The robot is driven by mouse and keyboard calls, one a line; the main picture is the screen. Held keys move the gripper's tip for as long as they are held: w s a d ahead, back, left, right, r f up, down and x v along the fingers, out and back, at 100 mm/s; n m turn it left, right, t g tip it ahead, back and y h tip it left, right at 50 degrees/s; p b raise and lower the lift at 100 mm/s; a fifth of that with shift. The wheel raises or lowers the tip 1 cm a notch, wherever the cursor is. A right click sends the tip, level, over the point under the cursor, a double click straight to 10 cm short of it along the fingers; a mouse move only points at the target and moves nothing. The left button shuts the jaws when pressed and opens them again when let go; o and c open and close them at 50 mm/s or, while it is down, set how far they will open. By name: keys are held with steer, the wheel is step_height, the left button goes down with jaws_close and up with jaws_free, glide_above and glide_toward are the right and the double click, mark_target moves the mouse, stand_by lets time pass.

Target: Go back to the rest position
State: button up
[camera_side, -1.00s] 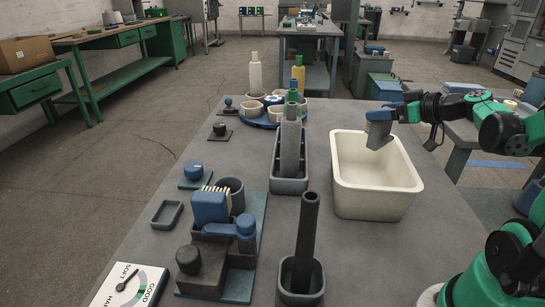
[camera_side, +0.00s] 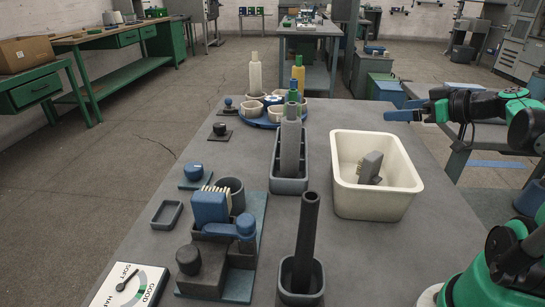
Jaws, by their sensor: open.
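My gripper (camera_side: 392,115), with blue fingers, is at the upper right, above and behind the cream bin's far right corner. It is open and holds nothing that I can see; the gap between the fingers is hard to make out from this side. The cream bin (camera_side: 378,203) stands on the right part of the table. A grey block with a beige, bristly-looking side (camera_side: 370,166) lies tilted inside it, apart from my gripper.
A dark tube (camera_side: 307,230) stands in a holder in front. A winder-like fixture (camera_side: 215,265) and a dial card (camera_side: 128,287) are front left.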

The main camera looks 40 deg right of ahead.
steer(key=shift+s+r, duration=0.15)
steer(key=shift+s, duration=0.3)
steer(key=w+a+f+g, duration=0.1)
steer(key=a+f+g, duration=0.2)
steer(key=a, duration=0.7)
steer(key=w+a+f+g, duration=0.1)
steer(key=a+f+g, duration=0.1)
steer(key=a, duration=0.8)
steer(key=shift+f+g, duration=0.4)
steer(key=shift+g, duration=0.3)
